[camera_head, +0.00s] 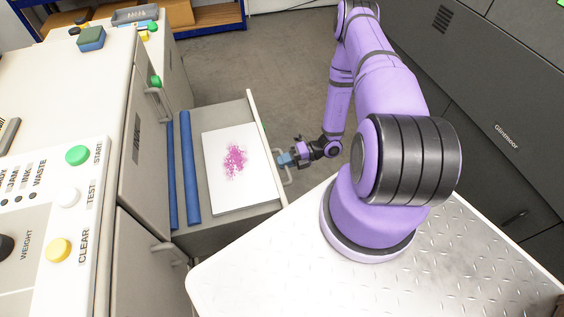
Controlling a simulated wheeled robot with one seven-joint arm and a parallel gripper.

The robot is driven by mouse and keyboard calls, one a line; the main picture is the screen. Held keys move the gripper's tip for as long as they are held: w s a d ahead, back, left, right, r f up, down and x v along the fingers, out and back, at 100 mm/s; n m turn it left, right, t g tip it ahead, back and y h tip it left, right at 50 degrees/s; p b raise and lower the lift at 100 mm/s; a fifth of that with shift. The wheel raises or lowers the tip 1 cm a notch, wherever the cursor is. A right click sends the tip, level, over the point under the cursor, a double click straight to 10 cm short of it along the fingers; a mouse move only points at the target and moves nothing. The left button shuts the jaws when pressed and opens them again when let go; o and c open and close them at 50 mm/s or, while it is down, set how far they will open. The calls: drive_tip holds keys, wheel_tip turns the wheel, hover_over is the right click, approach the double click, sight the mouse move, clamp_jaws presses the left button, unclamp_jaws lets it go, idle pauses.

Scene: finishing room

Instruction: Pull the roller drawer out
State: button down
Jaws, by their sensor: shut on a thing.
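The roller drawer (265,150) stands pulled out from the grey machine on the left. Inside it lie two blue rollers (189,165) and a white sheet (231,195) with a magenta splatter. A pale bar handle (286,170) is on the drawer's front. My gripper (287,159) is at this handle, shut on it, with the arm reaching in from the right. The fingertips are small in the view and partly hide the handle.
The machine's panel (50,215) has a green START button (78,155) and a yellow CLEAR button (58,250). A dark cabinet (490,90) stands at right. Grey floor (235,65) is free beyond the drawer. A blue shelf (215,18) stands at the back.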

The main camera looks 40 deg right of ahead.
drive_tip(key=c, duration=1.1)
unclamp_jaws()
drive_tip(key=shift+d, duration=0.1)
drive_tip(key=v, duration=1)
drive_tip(key=shift+d, duration=0.3)
